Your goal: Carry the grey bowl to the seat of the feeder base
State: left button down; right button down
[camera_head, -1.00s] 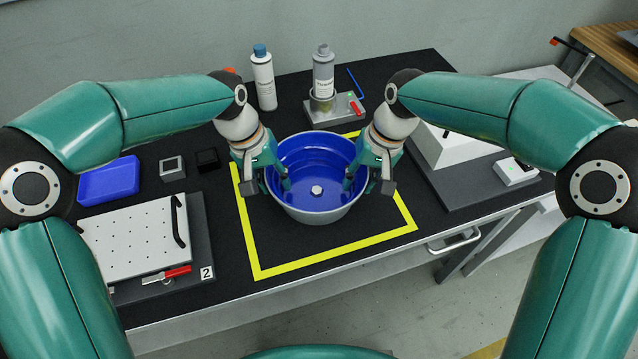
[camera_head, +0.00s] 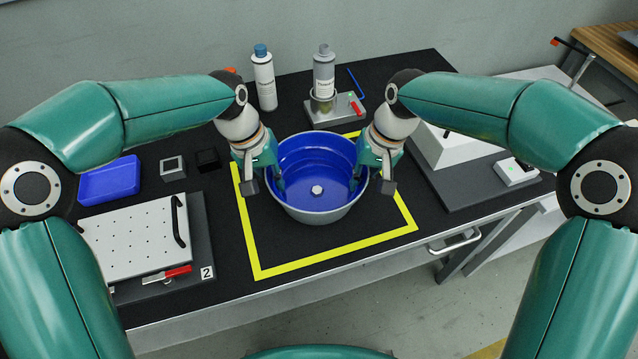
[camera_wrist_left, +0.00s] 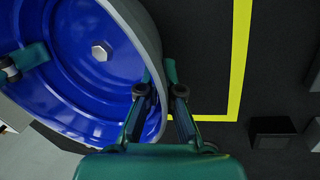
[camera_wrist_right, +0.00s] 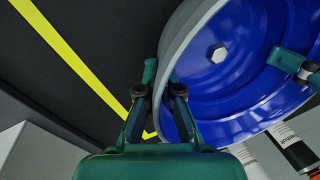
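The grey bowl (camera_head: 318,214), blue inside with a small hex-shaped piece at its centre, stands upright inside the yellow outline on the black table. My left gripper (camera_head: 270,176) is shut on its left wall, one finger inside and one outside; the wall also shows between the fingers in the left wrist view (camera_wrist_left: 156,74). My right gripper (camera_head: 365,174) is shut on the opposite wall in the same way, also seen in the right wrist view (camera_wrist_right: 164,75). What looks like the feeder base, a white tapered block (camera_head: 437,150) on a dark grey plate, stands to the right, partly hidden by my right arm.
A white bottle (camera_head: 264,82) and a grey bottle on a metal fixture (camera_head: 334,112) stand behind the bowl. A blue tray (camera_head: 109,181), two small blocks and a perforated white plate (camera_head: 133,238) lie to the left. A white box (camera_head: 517,172) sits at the right plate's edge.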

pick_arm(q)
jog(key=shift+w+r, duration=0.1)
jog(key=shift+r, duration=0.05)
pick_arm(e)
jog(key=shift+w+r, duration=0.1)
jog(key=shift+r, duration=0.05)
